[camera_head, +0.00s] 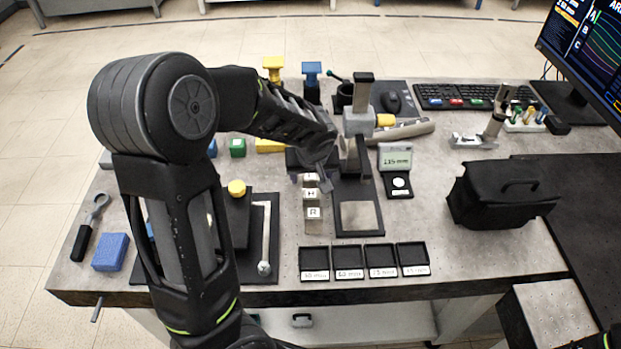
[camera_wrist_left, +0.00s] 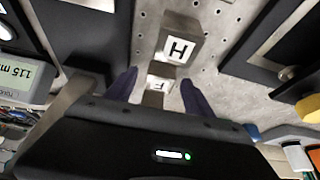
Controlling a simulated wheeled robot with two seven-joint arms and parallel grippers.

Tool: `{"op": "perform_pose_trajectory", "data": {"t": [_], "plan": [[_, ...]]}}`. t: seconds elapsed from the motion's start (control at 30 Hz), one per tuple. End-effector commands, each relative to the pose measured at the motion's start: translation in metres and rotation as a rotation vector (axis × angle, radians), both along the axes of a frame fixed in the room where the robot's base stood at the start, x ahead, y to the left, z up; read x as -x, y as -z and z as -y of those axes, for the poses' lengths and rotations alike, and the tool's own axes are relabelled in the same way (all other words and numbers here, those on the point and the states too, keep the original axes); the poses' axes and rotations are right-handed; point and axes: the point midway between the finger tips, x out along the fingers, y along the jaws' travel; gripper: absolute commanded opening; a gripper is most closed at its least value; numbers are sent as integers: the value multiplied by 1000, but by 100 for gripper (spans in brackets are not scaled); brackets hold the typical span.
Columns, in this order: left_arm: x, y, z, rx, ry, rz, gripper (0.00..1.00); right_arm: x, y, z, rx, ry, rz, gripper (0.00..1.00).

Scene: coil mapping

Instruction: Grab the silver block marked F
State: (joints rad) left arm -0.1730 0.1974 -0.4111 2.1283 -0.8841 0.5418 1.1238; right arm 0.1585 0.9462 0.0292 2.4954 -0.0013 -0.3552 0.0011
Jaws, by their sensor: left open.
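The silver block marked F (camera_wrist_left: 155,98) sits between the two dark fingers of my left gripper (camera_wrist_left: 158,92) in the left wrist view, partly hidden by the gripper body. My left gripper is open, its fingers on either side of the block with no clear grip. In the head view, my left gripper (camera_head: 312,178) is over the far end of a short row of silver blocks, and the F block is mostly hidden there. The silver block marked H (camera_head: 311,195) is just in front of it, also seen in the left wrist view (camera_wrist_left: 181,45). My right gripper is not in view.
A silver block marked R (camera_head: 313,215) ends the row nearest me. A black stand (camera_head: 360,190) is close to the right of the row. Several labelled black trays (camera_head: 348,262) line the front edge. A black tray with a wrench (camera_head: 265,235) is to the left.

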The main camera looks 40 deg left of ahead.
Motion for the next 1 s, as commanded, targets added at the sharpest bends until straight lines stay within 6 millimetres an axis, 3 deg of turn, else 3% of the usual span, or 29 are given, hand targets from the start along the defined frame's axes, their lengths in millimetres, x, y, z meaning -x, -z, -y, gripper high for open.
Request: {"op": "perform_pose_trajectory", "data": {"t": [0.3,1.0], "plan": [[0,0,0,0,0,0,62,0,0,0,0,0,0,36],[0,0,0,0,0,0,5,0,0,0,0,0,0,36]]}}
